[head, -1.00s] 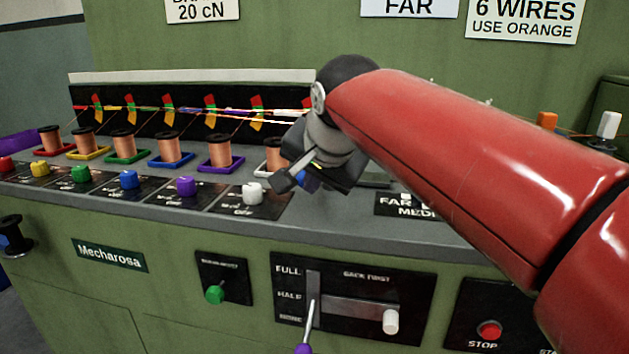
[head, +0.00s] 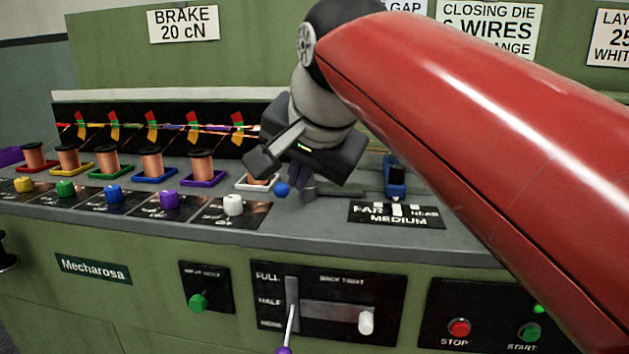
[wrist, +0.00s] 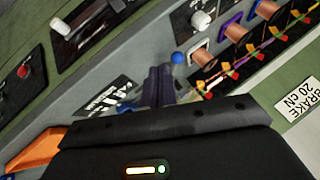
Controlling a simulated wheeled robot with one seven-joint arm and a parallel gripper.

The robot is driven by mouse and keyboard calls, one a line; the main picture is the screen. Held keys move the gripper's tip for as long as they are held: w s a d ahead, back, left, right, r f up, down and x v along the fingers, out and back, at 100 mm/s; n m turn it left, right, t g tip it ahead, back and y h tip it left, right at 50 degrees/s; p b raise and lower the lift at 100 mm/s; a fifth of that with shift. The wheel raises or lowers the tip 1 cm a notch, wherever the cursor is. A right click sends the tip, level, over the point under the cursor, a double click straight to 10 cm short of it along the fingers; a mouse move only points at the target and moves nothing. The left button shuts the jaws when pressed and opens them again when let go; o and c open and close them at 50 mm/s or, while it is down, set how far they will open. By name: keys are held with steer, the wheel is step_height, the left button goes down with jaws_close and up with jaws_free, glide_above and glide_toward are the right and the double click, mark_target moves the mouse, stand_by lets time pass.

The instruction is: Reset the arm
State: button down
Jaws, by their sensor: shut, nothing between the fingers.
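My red arm reaches in from the right in the head view and ends in my dark gripper (head: 299,176), whose fingers are together and empty. It hangs over the machine's grey top, right of the white knob (head: 233,204). A blue ball knob (head: 282,189) shows just left of the fingers in the head view. In the wrist view my gripper (wrist: 158,84) points at the machine top, with the blue ball (wrist: 178,58) close by its tip; I cannot tell whether they touch. My gripper hides part of the spool row's right end.
Copper spools (head: 152,162) stand in coloured trays behind a row of coloured knobs (head: 113,195). A blue slider (head: 395,178) stands behind the FAR/MEDIUM plate (head: 396,214). The front panel has a lever (head: 291,325), a red stop button (head: 459,327) and a green start button (head: 529,332).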

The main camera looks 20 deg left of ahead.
stand_by(0.3)
steer(key=s+d+f+h, duration=0.1)
steer(key=d+f+h, duration=0.1)
steer(key=d+f, duration=0.55)
steer(key=s+d+f+h, duration=0.15)
steer(key=d+f, duration=0.35)
steer(key=d, duration=0.6)
steer(key=s+d+f+n+h, duration=0.1)
steer(key=s+d+f, duration=0.8)
steer(key=d+f, duration=0.3)
step_height(320, 180, down, 3)
steer(key=shift+d+r+g, duration=0.15)
steer(key=shift+d+g, duration=0.15)
steer(key=shift+g, duration=0.1)
